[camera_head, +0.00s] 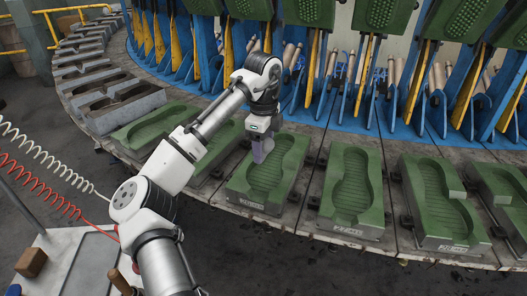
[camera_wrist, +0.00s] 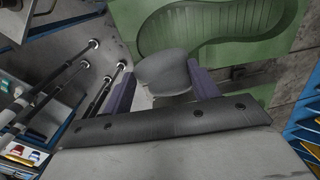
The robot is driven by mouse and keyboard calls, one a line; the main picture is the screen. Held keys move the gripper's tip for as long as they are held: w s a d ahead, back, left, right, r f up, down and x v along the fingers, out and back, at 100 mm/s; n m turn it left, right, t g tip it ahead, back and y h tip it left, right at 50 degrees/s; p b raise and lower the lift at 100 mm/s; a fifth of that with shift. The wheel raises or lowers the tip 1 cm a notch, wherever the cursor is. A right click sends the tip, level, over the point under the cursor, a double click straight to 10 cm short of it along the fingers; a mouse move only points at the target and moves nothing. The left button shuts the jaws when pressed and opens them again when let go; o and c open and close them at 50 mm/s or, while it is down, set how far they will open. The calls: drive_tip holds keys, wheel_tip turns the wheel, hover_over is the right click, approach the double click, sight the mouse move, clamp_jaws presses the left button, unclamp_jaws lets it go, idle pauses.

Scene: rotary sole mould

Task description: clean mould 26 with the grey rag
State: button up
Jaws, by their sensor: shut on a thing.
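Mould 26 (camera_head: 290,160) is a green block with a ribbed, sole-shaped cavity, on the rotary table in the middle of the head view; its number plate is small and hard to read. My gripper (camera_head: 262,157) points down over the cavity of this mould. In the wrist view my gripper (camera_wrist: 163,84) has its two purple fingers on either side of the grey rag (camera_wrist: 163,72) and is shut on it. The green mould (camera_wrist: 255,55) lies beyond the rag there. Whether the rag touches the cavity surface I cannot tell. In the head view my fingers hide the rag.
Mould 27 (camera_head: 350,195) and another green mould (camera_head: 435,205) sit to the right. Raised green lids on blue frames (camera_head: 385,118) stand behind. Grey moulds (camera_head: 120,103) are at the left. Coiled hoses (camera_head: 45,155) and a white cart top (camera_head: 75,265) are at lower left.

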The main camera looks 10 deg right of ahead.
drive_tip(key=shift+r, duration=3.2)
drive_tip(key=s+a, duration=0.5)
drive_tip(key=s, duration=0.3)
drive_tip(key=s+a, duration=0.5)
drive_tip(key=s, duration=0.4)
drive_tip(key=shift+a, duration=0.3)
